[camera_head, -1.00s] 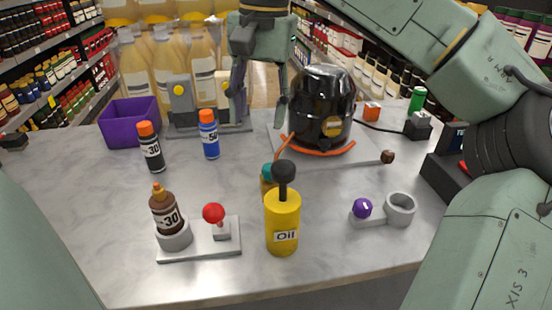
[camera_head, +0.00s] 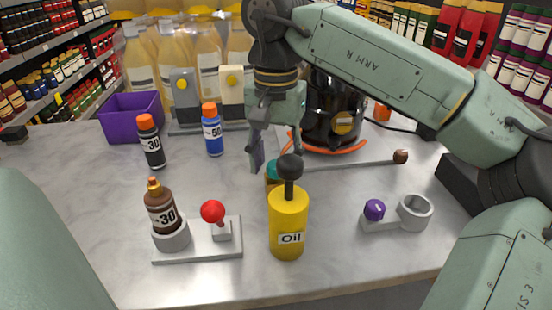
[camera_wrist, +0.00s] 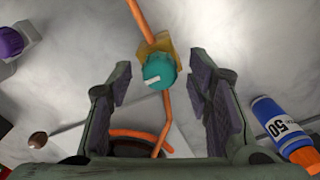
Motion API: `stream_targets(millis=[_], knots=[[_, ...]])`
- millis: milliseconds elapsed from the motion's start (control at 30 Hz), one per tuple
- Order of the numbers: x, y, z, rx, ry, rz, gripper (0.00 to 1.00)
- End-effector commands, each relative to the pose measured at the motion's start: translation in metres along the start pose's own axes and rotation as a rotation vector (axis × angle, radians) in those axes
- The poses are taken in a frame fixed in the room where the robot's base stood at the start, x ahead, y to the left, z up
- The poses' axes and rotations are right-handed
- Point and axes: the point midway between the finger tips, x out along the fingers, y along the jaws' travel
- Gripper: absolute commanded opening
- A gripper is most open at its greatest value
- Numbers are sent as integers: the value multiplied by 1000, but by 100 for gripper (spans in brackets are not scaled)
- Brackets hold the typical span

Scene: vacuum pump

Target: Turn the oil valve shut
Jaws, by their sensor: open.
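The oil valve (camera_wrist: 160,70) has a round teal knob with a white mark, on a yellow body with an orange tube running through it. In the head view the oil valve (camera_head: 271,170) is mostly hidden behind the yellow Oil container (camera_head: 287,222). My gripper (camera_head: 277,152) is open and empty, pointing down above the valve. In the wrist view the knob lies between the fingers of my gripper (camera_wrist: 160,76), near their tips; I see no contact.
The black pump pot (camera_head: 335,105) stands just behind my gripper. A brown bottle (camera_head: 161,208) and a red ball lever (camera_head: 213,212) are front left. A purple knob (camera_head: 374,209) is right. Blue (camera_head: 212,132) and black (camera_head: 151,145) bottles stand left, near a purple bin (camera_head: 130,117).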

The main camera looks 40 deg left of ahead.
Motion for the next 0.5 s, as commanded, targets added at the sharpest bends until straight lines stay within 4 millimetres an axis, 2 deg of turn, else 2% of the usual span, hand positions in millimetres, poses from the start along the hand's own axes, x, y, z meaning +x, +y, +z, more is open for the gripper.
stream_targets(millis=[300, 500], knots=[[3, 0, 0, 1, 0, -1, 46], [3, 0, 0, 1, 0, 0, 33]])
